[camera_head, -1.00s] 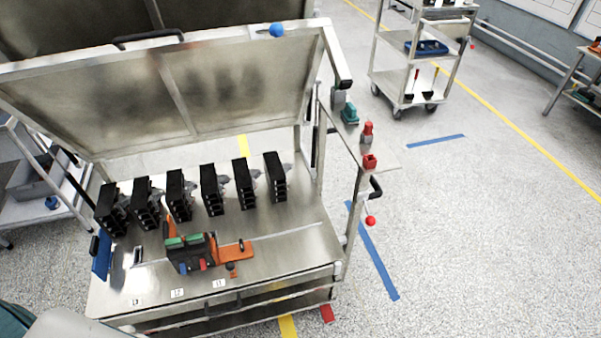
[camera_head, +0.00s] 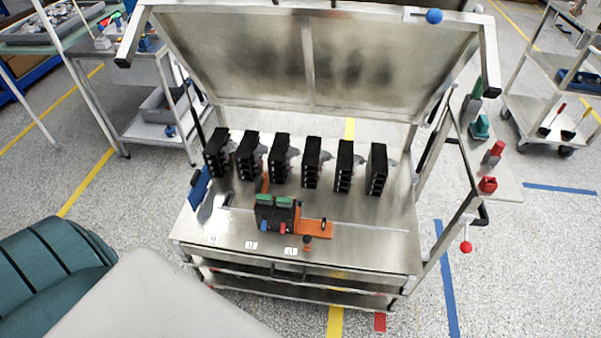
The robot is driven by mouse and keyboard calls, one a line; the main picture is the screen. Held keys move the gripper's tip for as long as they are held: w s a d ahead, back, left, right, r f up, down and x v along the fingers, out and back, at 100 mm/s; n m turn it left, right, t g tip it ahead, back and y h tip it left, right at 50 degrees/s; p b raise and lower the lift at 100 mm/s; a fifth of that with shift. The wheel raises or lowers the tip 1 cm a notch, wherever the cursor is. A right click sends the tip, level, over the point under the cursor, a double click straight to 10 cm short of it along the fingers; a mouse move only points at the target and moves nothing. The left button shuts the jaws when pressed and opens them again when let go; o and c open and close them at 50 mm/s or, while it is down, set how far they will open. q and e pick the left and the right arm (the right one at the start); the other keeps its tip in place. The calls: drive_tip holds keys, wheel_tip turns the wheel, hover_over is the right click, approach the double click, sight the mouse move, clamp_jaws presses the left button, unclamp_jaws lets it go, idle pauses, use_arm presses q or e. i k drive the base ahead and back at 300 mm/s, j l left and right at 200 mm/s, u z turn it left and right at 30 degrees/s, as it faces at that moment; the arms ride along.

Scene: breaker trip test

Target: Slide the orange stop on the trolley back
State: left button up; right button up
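The metal trolley (camera_head: 350,250) stands in front of me with its lid raised. An orange stop (camera_head: 317,228) lies on its top, against the right side of a black device with green and with blue and red parts (camera_head: 276,215). Another upright orange piece (camera_head: 265,182) shows behind the device's left side; I cannot tell whether it belongs to the stop. A row of several black breakers (camera_head: 312,163) stands behind. Neither of my grippers shows in the view.
A blue part (camera_head: 199,187) stands at the trolley's left edge. A side shelf (camera_head: 505,165) on the right carries teal and red items. A red-knobbed lever (camera_head: 466,247) sticks out below it. Other carts stand at back left and right. The floor right of the trolley is clear.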

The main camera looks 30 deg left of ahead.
sight(307, 228)
drive_tip(key=u, duration=0.8)
